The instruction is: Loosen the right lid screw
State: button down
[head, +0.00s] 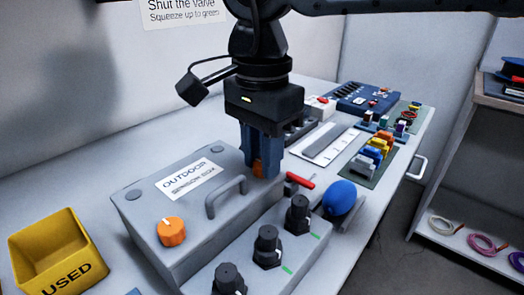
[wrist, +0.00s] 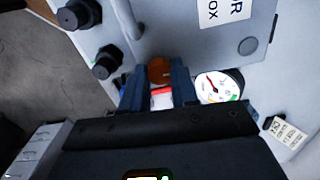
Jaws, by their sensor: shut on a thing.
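The grey sensor box (head: 190,238) stands on the bench, its lid labelled "OUTDOOR SENSOR BOX", with a handle (head: 226,196) in the middle. An orange lid screw (head: 171,232) sits at the lid's near left corner. The right lid screw (head: 258,168), also orange, is at the far right corner, mostly hidden by my fingers. My gripper (head: 262,160) points down from above and is shut on this right screw. In the wrist view the screw (wrist: 160,71) shows between the two blue fingertips (wrist: 160,85).
A yellow bin marked "USED" (head: 50,262) stands at left. A grey block with several black knobs (head: 268,245) lies in front of the box. A blue bulb (head: 339,197) and red-handled tool (head: 300,180) are close right. A round gauge (wrist: 216,87) is near my fingers.

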jog(key=shift+n, duration=0.5)
jog(key=c, duration=0.8)
grip_release()
jog(key=shift+c, duration=0.2)
notch_tip(320, 180, up, 8)
jog(key=shift+f+p, duration=0.1)
jog(key=shift+p, duration=0.45)
